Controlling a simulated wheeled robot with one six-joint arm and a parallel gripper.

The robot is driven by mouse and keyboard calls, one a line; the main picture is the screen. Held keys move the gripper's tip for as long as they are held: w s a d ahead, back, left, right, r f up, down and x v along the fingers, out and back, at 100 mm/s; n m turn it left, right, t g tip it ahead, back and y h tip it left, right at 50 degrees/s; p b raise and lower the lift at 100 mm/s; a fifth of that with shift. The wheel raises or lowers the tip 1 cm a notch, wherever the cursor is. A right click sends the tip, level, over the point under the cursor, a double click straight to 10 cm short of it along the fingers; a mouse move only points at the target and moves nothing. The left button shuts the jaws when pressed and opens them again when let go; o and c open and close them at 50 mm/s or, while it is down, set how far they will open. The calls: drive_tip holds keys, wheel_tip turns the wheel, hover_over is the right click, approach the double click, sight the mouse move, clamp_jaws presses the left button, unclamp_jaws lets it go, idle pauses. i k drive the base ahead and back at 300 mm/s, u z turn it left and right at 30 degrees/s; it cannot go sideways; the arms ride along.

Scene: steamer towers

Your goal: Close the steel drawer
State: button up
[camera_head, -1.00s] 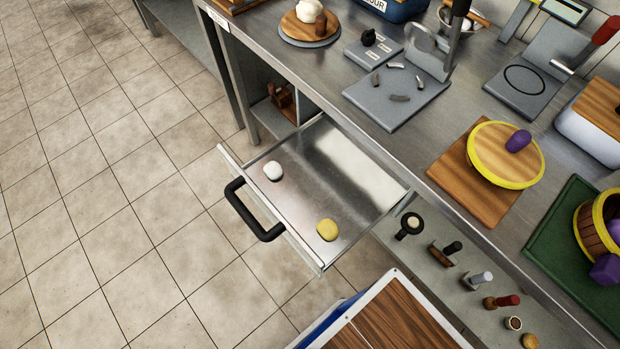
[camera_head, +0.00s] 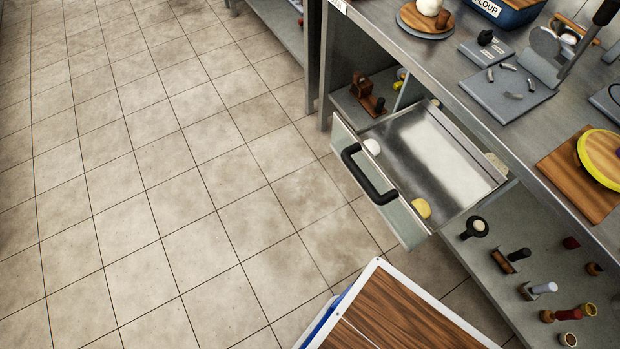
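The steel drawer (camera_head: 440,165) stands pulled out from under the steel counter, at the right of the head view. Its front panel carries a black bar handle (camera_head: 369,175) that faces the open floor to the left. Inside the drawer, a white lump (camera_head: 372,146) and a yellow lump (camera_head: 421,208) lie close to the front panel. My gripper is not in this view, and nothing touches the handle.
The steel counter (camera_head: 437,62) runs along the right with grey boards and a wooden board. A lower shelf (camera_head: 484,268) holds several stamp-like tools. A wood-topped, white-rimmed surface (camera_head: 400,310) stands at the bottom. The tiled floor (camera_head: 170,170) left of the drawer is clear.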

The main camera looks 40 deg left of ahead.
sight(424, 154)
drive_tip(key=u, duration=2.6)
drive_tip(key=k, duration=0.95)
drive_tip(key=z, duration=1)
drive_tip(key=i, duration=1.1)
drive_tip(key=z, duration=0.4)
